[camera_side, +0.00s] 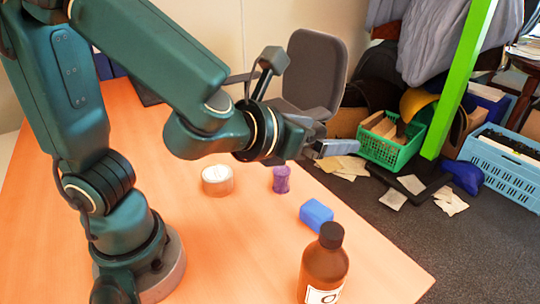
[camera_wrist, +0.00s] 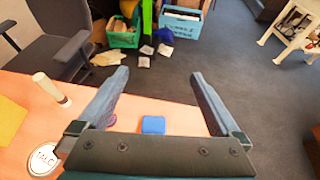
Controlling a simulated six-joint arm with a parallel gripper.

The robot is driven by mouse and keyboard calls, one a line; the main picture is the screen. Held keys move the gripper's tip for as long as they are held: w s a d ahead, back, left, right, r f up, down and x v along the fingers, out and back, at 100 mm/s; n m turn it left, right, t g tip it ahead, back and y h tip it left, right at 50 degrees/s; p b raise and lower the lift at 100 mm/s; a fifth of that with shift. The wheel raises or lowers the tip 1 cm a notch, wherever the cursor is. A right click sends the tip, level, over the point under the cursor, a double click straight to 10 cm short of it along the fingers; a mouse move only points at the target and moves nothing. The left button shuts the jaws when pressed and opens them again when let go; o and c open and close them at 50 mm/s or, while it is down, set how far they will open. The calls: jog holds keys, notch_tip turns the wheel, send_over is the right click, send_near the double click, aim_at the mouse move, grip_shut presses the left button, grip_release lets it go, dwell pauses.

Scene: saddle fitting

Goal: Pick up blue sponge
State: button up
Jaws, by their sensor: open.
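The blue sponge (camera_side: 316,214) is a small block lying on the orange table (camera_side: 240,240), near its right edge in the side view. It also shows in the wrist view (camera_wrist: 153,125), low in the picture between my two fingers. My gripper (camera_side: 338,148) is open and empty in the side view, raised above the table and up and slightly right of the sponge. In the wrist view my gripper (camera_wrist: 158,78) has its fingers wide apart, pointing out past the table's far edge.
A brown bottle (camera_side: 323,268) stands just in front of the sponge. A purple cylinder (camera_side: 281,179) and a round white-topped tin (camera_side: 217,180) stand behind and left. A grey chair (camera_side: 318,68), a green basket (camera_side: 392,150) and a blue crate (camera_side: 503,165) are beyond the table.

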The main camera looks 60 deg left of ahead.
aim_at(314, 211)
notch_tip(314, 211, down, 17)
jog(key=shift+f, duration=0.15)
jog(key=shift+x, duration=2.6)
jog(key=c, duration=1.3)
